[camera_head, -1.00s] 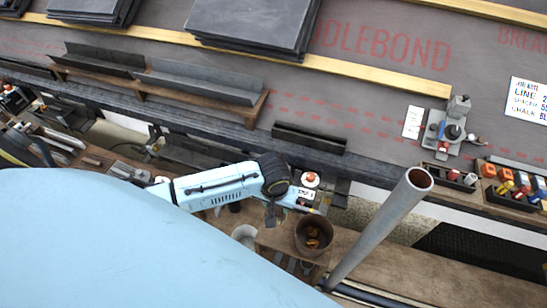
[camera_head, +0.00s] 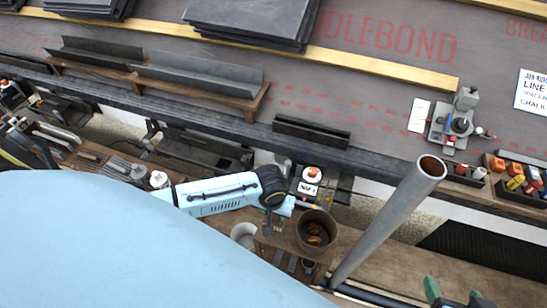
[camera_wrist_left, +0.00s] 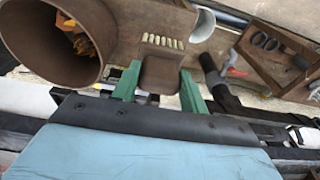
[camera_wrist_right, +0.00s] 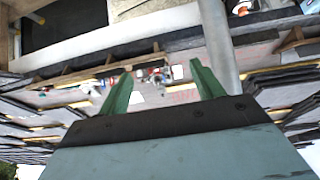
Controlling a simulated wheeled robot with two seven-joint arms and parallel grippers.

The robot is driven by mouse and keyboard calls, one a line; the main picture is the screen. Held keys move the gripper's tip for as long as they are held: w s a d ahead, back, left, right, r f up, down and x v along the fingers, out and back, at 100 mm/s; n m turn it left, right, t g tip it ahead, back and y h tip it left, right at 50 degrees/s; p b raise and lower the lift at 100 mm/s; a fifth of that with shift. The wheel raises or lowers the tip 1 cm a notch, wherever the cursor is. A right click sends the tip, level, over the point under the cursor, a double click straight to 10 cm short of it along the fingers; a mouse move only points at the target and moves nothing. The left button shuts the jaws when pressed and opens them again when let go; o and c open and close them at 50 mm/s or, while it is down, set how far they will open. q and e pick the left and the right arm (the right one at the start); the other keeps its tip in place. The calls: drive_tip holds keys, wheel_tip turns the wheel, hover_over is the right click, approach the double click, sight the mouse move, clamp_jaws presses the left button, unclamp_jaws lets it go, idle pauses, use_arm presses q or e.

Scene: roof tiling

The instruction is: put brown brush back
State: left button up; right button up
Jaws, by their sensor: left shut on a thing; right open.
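The brown brush (camera_wrist_left: 160,72) has a brown block and a row of pale bristles (camera_wrist_left: 162,41). My left gripper (camera_wrist_left: 159,78) is shut on it, with one green finger on each side of the block. In the head view my left wrist is beside a round brown pot (camera_head: 317,214), and the fingers and brush are mostly hidden. The pot, with orange-yellow things inside, also shows at the upper left of the left wrist view (camera_wrist_left: 88,75). My right gripper (camera_wrist_right: 162,85) is open and empty; its green fingertips show at the bottom right of the head view (camera_head: 459,292).
A grey upright pipe (camera_head: 390,220) stands right of the pot. A wooden compartment box (camera_wrist_left: 275,60) is at the right of the left wrist view. Slate stacks (camera_head: 250,18) and a long timber batten (camera_head: 385,68) lie on the roof. Small bins (camera_head: 515,190) are at right.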

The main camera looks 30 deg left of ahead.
sight(273, 216)
use_arm(q)
wheel_tip(273, 216, down, 3)
drive_tip(key=shift+r+b, duration=0.15)
drive_tip(key=shift+b, duration=0.5)
use_arm(e)
drive_tip(key=w+a+r+t+y, duration=0.1)
drive_tip(key=w+a+r+t, duration=0.1)
drive_tip(key=w+r+t, duration=0.2)
drive_tip(key=shift+a+r+t+y, duration=0.25)
drive_tip(key=shift+r+t+y, duration=0.15)
drive_tip(key=shift+r, duration=0.45)
use_arm(q)
drive_tip(key=shift+f, duration=0.2)
drive_tip(key=o, duration=0.9)
use_arm(e)
drive_tip(key=shift+w, duration=0.1)
